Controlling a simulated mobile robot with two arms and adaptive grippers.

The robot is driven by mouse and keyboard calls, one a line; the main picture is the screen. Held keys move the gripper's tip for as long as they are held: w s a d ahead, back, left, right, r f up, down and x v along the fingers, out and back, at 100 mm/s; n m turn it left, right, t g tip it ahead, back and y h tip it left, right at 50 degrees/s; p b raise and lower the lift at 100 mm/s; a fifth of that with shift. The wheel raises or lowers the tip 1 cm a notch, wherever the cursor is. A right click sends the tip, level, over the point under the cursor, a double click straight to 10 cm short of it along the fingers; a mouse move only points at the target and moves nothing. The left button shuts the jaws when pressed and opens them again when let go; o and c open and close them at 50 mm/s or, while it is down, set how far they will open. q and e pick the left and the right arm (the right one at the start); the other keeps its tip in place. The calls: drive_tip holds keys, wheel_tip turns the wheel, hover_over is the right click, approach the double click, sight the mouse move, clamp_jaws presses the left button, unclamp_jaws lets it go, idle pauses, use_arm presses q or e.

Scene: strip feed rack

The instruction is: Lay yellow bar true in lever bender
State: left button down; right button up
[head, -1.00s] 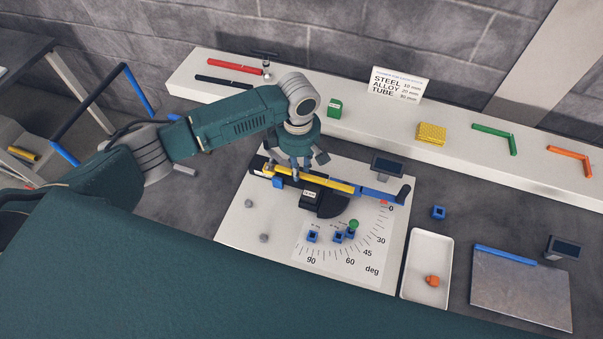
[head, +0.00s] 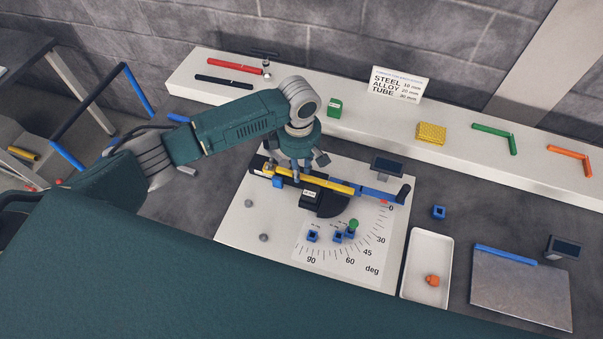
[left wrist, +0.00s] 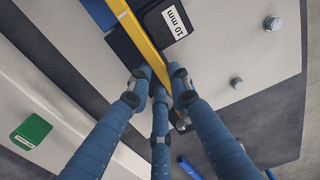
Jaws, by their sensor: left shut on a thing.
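The yellow bar (head: 335,186) lies along the lever bender (head: 328,204), beside its black block labelled "10 mm". It also shows in the left wrist view (left wrist: 138,27), running beside that block. The bender's blue lever (head: 377,193) with a black handle extends right of the bar, near the 0 mark. My left gripper (head: 293,184) is over the left part of the bar, pointing down. In the left wrist view its fingers (left wrist: 160,88) are shut on the bar, on both sides of it. The fingers hide part of the bar. My right gripper is not in view.
The bender's pale base plate (head: 240,225) carries a degree scale, blue blocks and a green-topped pin (head: 353,225). A small screen (head: 387,165) stands behind the lever. A white tray (head: 409,278) with an orange piece is at right. A shelf (head: 380,120) behind holds several bars.

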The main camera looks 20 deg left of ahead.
use_arm(q)
drive_tip(key=shift+f, duration=1.1)
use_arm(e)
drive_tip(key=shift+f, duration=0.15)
use_arm(q)
drive_tip(key=c, duration=1.5)
unclamp_jaws()
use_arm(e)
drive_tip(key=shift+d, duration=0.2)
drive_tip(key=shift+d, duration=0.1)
use_arm(q)
wheel_tip(320, 180, up, 12)
drive_tip(key=shift+r, duration=0.1)
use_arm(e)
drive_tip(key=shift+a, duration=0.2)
